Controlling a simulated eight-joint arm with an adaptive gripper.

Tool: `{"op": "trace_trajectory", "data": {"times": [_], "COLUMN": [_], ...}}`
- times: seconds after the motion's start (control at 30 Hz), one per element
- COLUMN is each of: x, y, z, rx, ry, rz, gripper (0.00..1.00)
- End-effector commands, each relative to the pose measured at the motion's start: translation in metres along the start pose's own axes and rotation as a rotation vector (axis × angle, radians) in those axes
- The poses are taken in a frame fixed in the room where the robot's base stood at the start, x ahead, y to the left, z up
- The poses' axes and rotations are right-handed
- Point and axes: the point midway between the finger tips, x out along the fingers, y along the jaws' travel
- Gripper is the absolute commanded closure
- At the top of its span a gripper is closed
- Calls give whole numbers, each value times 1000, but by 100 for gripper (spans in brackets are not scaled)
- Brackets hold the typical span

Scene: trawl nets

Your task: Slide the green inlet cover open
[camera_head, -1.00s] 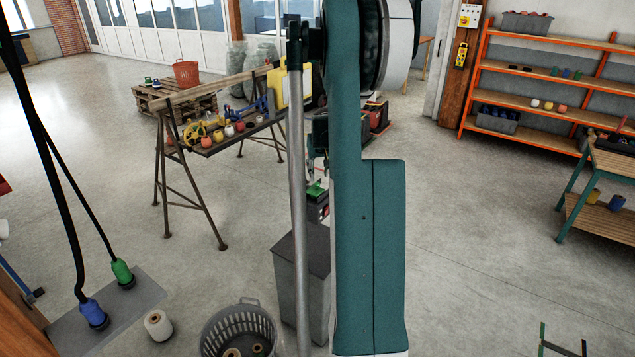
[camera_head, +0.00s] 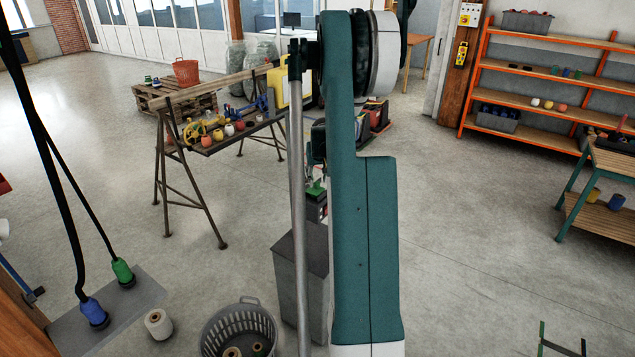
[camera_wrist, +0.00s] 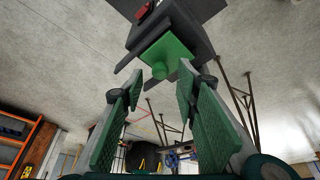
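The green inlet cover (camera_wrist: 168,50) is a flat plate with a small round green knob (camera_wrist: 159,70), on a dark grey box unit (camera_wrist: 196,40) in the wrist view. In the head view the cover (camera_head: 315,188) shows small, just left of my teal arm, which hides part of the unit. My gripper (camera_wrist: 160,75) is open, with its two green-padded fingers spread on either side of the knob in the picture. Nothing is held between them. I cannot tell whether the fingertips touch the cover.
A grey bin (camera_head: 297,280) stands below the unit, with a grey basket (camera_head: 240,335) at its left. A trestle bench (camera_head: 215,143) with several coloured items stands behind to the left. Orange shelving (camera_head: 545,90) is at the right. Open floor lies between.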

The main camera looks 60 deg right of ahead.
Motion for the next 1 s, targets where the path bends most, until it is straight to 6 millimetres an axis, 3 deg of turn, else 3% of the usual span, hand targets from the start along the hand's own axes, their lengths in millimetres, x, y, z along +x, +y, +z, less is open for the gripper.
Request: {"op": "trace_trajectory", "data": {"times": [0.3,0.73,1.0], "x": [23,27,27], "y": [0,0,0], "z": [0,0,0], "rx": [0,0,0], "ry": [0,0,0], "rz": [0,0,0], "gripper": [69,69,100]}}
